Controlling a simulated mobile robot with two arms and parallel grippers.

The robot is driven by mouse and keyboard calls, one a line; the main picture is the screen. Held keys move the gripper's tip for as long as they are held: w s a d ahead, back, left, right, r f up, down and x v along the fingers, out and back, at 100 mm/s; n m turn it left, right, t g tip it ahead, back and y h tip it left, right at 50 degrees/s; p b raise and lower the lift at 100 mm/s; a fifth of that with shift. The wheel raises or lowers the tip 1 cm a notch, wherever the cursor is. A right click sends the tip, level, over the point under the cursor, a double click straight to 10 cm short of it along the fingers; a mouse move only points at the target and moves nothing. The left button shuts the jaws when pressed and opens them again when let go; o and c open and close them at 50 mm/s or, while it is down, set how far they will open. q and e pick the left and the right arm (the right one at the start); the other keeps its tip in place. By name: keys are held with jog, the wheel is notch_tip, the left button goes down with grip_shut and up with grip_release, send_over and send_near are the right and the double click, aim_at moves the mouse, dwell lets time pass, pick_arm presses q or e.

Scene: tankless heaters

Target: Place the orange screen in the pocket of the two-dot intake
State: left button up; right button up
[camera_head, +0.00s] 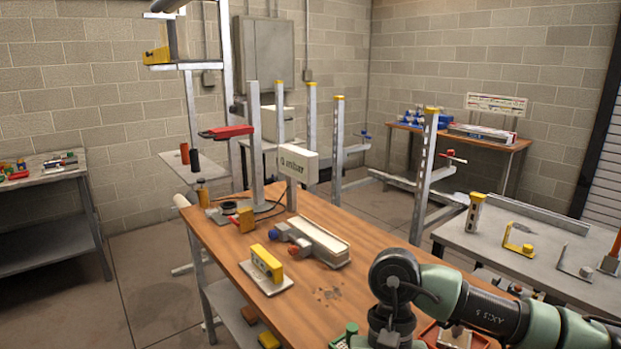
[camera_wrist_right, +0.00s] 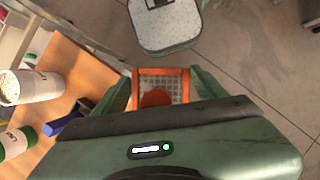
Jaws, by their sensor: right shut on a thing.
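The orange screen (camera_wrist_right: 148,74), a square orange frame with grey mesh and a round orange patch, is between the green fingers of my right gripper (camera_wrist_right: 160,88) in the right wrist view. The gripper is shut on it. The screen is not clearly seen in the head view, where my right arm fills the lower right. I cannot tell which thing is the two-dot intake, and no pocket is clear. A long pale unit (camera_head: 318,241) with red and blue ends lies on the wooden table, behind a yellow block (camera_head: 267,262) on a light plate. My left gripper is not in view.
The wooden table (camera_head: 225,245) also carries a sign on a post (camera_head: 298,163) and a red-armed stand (camera_head: 254,150). A red tray (camera_head: 430,335) is partly hidden by my arm. A grey table (camera_head: 480,240) with yellow brackets stands at right. Cylinders (camera_wrist_right: 30,87) show in the wrist view.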

jog(key=s+d+f+n, duration=0.1)
jog(key=s+d, duration=0.1)
jog(key=d, duration=0.6)
jog(key=shift+s+d+f+n+h, duration=0.2)
jog(key=shift+d+f+n+h, duration=0.1)
jog(key=shift+n, duration=0.1)
